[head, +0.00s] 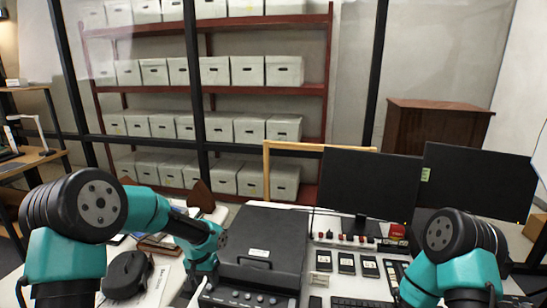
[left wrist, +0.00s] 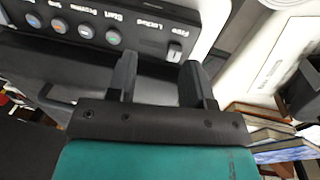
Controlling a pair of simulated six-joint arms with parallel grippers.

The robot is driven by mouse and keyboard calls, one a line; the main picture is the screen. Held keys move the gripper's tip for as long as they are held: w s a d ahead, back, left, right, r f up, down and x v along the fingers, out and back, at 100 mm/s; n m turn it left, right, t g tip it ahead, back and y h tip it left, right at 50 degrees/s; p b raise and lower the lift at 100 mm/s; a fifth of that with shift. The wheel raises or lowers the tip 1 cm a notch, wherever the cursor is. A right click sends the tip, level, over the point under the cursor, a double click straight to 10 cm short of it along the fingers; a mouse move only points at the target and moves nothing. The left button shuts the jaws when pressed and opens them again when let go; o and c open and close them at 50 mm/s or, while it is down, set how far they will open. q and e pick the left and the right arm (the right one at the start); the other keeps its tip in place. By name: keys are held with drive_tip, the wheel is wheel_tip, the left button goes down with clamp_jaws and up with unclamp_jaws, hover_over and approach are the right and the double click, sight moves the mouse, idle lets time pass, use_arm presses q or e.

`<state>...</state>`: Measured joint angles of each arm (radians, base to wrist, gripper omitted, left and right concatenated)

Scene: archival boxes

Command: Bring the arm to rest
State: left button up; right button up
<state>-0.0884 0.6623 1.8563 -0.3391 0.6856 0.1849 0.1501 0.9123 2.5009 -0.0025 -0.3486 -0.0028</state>
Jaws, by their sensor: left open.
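My left gripper (head: 192,284) points down at the left front corner of a black box-like machine (head: 262,236) in the head view. In the left wrist view my left gripper (left wrist: 160,76) shows two dark fingers spread apart with nothing between them. The fingertips lie near the edge of the machine's control panel (left wrist: 85,30), which has several round buttons and a switch. I cannot tell whether they touch it. Of my right arm (head: 455,270), only the teal and black links show at the lower right; its gripper is out of view.
Two dark monitors (head: 370,185) and a row of small devices (head: 347,263) stand right of the machine. Red shelves (head: 215,90) with pale boxes fill the back.

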use_arm(q)
drive_tip(key=s+f+n+h, duration=0.1)
drive_tip(key=s+f+n, duration=0.1)
drive_tip(key=s+f, duration=0.8)
drive_tip(key=s+f+n+t+h, duration=0.1)
drive_tip(key=s+f, duration=1)
drive_tip(key=s, duration=0.4)
drive_tip(key=shift+s+d+n, duration=0.15)
drive_tip(key=shift+s+n, duration=0.15)
drive_tip(key=shift+n, duration=0.1)
